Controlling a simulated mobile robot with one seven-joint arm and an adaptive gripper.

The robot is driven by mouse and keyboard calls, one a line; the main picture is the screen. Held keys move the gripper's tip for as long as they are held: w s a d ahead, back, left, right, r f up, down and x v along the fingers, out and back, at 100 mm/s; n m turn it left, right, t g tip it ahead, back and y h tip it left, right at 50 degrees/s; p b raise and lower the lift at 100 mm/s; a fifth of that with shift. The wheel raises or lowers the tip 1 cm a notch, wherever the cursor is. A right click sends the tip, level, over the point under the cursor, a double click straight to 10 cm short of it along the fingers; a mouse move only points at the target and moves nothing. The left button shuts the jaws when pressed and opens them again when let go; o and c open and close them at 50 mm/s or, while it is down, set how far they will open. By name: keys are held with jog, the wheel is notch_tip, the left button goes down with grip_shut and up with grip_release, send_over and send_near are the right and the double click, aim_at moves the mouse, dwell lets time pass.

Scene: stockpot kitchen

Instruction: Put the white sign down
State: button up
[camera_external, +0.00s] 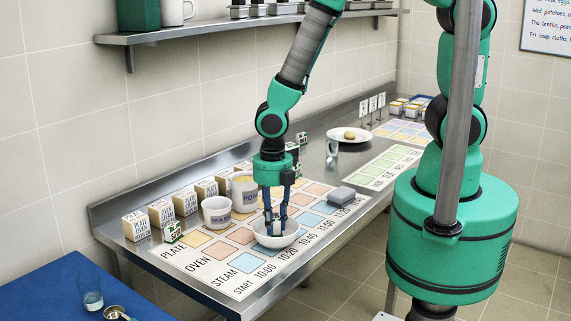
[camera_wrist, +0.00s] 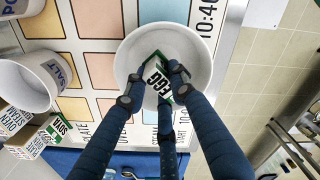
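A small white-faced sign with green edges (camera_wrist: 157,78), lettered EGG, is between my fingertips in the wrist view. My gripper (camera_external: 275,219) points down over a white bowl (camera_external: 288,240) in the external view. In the wrist view my gripper (camera_wrist: 163,84) has its three dark fingers drawn in on the sign. The sign appears tilted and lies within the outline of the bowl (camera_wrist: 128,50). The fingers partly cover the sign, and I cannot tell whether it touches the bowl. The sign is not clear in the external view.
The bowl stands on a printed chart (camera_external: 215,274) on the steel counter. Two labelled tubs (camera_external: 217,211) (camera_external: 245,190) and several small boxes (camera_external: 160,213) stand left of it. A grey block (camera_external: 341,196) is to the right. A plate (camera_external: 349,135) and glass (camera_external: 332,147) stand farther back.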

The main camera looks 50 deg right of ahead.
jog(key=o, duration=0.5)
jog(key=shift+c, duration=0.2)
jog(key=shift+r+p, duration=2.4)
jog(key=shift+r, duration=1.15)
